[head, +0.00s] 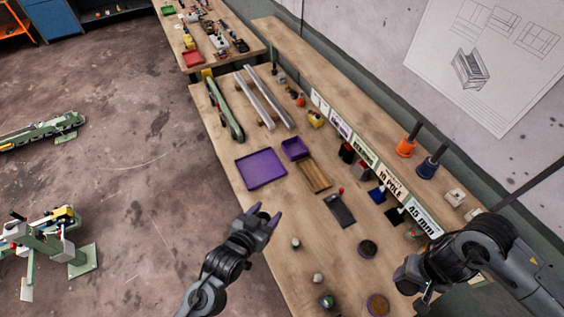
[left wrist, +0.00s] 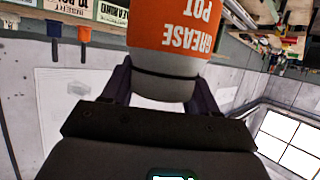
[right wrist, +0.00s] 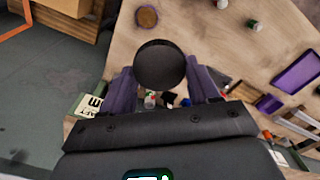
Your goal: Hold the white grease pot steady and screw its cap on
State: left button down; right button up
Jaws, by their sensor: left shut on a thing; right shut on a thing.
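The white grease pot (left wrist: 165,88) has an orange label reading "GREASE POT" and fills the top middle of the left wrist view. My left gripper (left wrist: 160,72) is shut on its white part, one finger on each side. In the head view my left gripper (head: 263,214) is above the bench's front edge; I cannot make out the pot there. A round black cap (right wrist: 160,64) is between the purple fingertips of my right gripper (right wrist: 160,82), which is shut on it. In the head view the right fingertips are hidden. The pot and cap appear well apart.
The wooden bench holds a purple tray (head: 260,168), a smaller purple bin (head: 295,148), a wooden block (head: 315,176) and round dishes (head: 368,248). Small pots (head: 318,279) stand near the front.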

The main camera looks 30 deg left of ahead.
pick_arm(q)
jog(key=d+r+m+g+h, duration=0.1)
jog(key=d+r+m+h, duration=0.2)
jog(key=d, duration=0.4)
jog(key=w+d+r+m+g+h, duration=0.1)
jog(key=d+r+m+g+h, duration=0.1)
jog(key=d+r+m+h, duration=0.2)
jog(key=shift+d+r+m+h, duration=0.3)
jog(key=shift+d+r+h, duration=0.4)
jog(key=shift+d+r, duration=0.95)
jog(key=shift+d+f, duration=0.15)
jog(key=shift+d, duration=0.05)
jog(key=shift+w, duration=0.1)
